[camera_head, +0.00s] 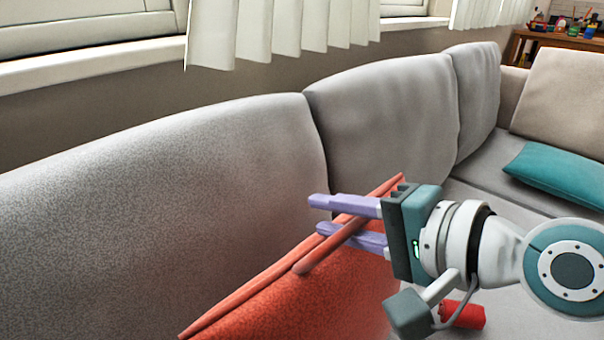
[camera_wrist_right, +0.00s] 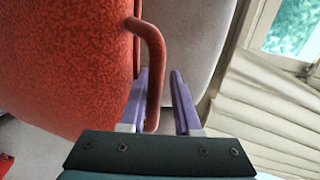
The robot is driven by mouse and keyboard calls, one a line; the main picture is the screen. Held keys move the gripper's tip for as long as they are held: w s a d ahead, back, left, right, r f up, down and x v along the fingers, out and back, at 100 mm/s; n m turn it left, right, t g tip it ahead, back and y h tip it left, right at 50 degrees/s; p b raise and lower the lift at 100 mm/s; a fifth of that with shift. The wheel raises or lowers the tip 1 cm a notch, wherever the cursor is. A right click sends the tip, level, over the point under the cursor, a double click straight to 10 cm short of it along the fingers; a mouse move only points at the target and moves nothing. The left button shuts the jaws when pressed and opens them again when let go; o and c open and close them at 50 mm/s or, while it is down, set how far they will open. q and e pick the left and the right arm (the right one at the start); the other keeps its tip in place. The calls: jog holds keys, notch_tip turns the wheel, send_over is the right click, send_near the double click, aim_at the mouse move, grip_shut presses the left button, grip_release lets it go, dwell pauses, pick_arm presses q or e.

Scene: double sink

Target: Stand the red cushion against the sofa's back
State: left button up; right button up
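The red cushion (camera_head: 330,300) fills the bottom middle of the head view, close to the sofa's grey back (camera_head: 200,190). Its long top edge slopes up to the right; whether it touches the back is unclear. A red loop stands out from that edge. In the wrist view the cushion (camera_wrist_right: 70,60) is at the left and the loop (camera_wrist_right: 155,55) runs down between my right gripper's purple fingers. My right gripper (camera_head: 314,215) is open around the loop, nearer one finger, with a gap to the other (camera_wrist_right: 163,72). My left gripper is out of view.
A teal cushion (camera_head: 560,172) lies on the sofa seat at the right, before a beige cushion (camera_head: 560,95). A small red piece (camera_head: 462,315) shows below my right wrist. White curtains (camera_head: 285,35) hang behind the sofa. A cluttered wooden table (camera_head: 565,40) stands far right.

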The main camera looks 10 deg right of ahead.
jog(key=o, duration=0.4)
jog(key=shift+c, duration=0.2)
jog(key=p+v, duration=0.3)
jog(key=v, duration=0.7)
jog(key=s+a+r+n+g+h+p, duration=0.2)
jog(key=s+a+r+n+g+p, duration=0.15)
jog(key=s+r+n+p, duration=0.8)
jog(key=s+d+r+n+g+h+p, duration=0.1)
jog(key=s+d+r+g+h+p, duration=0.4)
jog(key=d+r+p, duration=0.7)
jog(key=a+r+p, duration=0.2)
jog(key=r+p, duration=1.4)
jog(key=p, duration=0.2)
jog(key=a+r+t+p, duration=0.1)
jog(key=a+r+p, duration=0.1)
jog(key=r+p, duration=1.4)
jog(key=p, duration=0.3)
jog(key=shift+w+h, duration=0.25)
jog(key=shift+h, duration=0.15)
